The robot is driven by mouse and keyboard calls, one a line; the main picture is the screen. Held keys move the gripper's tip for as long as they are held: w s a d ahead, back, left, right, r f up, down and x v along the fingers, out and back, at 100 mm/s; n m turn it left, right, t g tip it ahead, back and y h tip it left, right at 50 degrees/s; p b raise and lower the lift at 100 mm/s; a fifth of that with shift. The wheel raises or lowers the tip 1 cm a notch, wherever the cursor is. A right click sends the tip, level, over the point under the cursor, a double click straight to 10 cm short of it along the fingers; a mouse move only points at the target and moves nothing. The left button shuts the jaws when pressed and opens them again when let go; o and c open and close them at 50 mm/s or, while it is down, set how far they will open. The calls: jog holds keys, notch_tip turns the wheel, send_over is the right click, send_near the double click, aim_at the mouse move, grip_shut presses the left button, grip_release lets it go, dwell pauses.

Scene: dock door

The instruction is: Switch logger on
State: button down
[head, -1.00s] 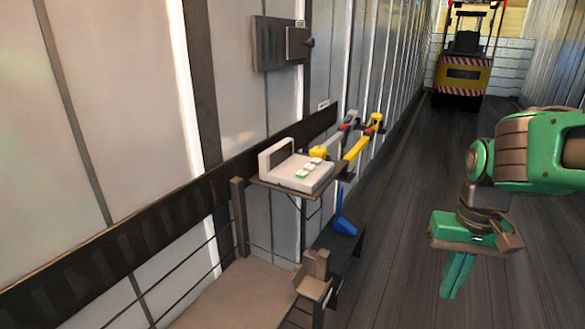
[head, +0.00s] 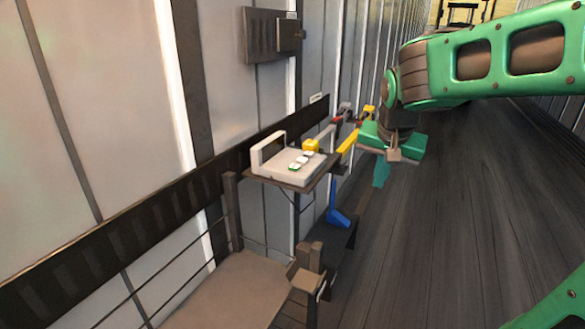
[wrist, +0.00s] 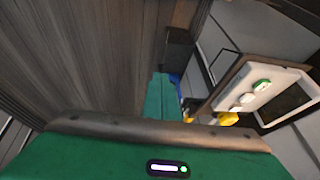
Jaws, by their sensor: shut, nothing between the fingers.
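The logger (head: 285,165) is a pale box with a raised screen part at its back left. It sits on a small shelf on the wall, left of my gripper. A row of small buttons (head: 299,162), one of them green, lies on its top. In the wrist view the logger (wrist: 258,97) is at the right, with its dark screen and green button (wrist: 262,84) facing the camera. My gripper (head: 381,172) is shut and empty, pointing down, to the right of the logger and apart from it. Its fingers (wrist: 160,97) show together in the wrist view.
A yellow knob-like piece (head: 311,145) stands behind the logger. Yellow-handled bars (head: 349,142) are on the wall beyond it. A grey wall box (head: 270,36) is above. Open floor (head: 450,230) lies to the right.

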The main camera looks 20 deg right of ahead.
jog(key=w+a+r+m+t, duration=0.1)
jog(key=w+a+r, duration=0.1)
jog(key=w+a, duration=0.25)
jog(key=w+a+r+t, duration=0.1)
jog(key=w+a+r, duration=0.2)
jog(key=w, duration=0.3)
notch_tip(320, 180, up, 4)
jog(key=m+t+y, duration=0.1)
jog(key=t, duration=0.2)
send_over(295, 168)
jog(key=shift+w+r, duration=0.15)
jog(key=shift+w, duration=0.05)
jog(key=shift+f, duration=4.45)
jog(key=shift+s+f, duration=0.1)
jog(key=shift+f, duration=0.25)
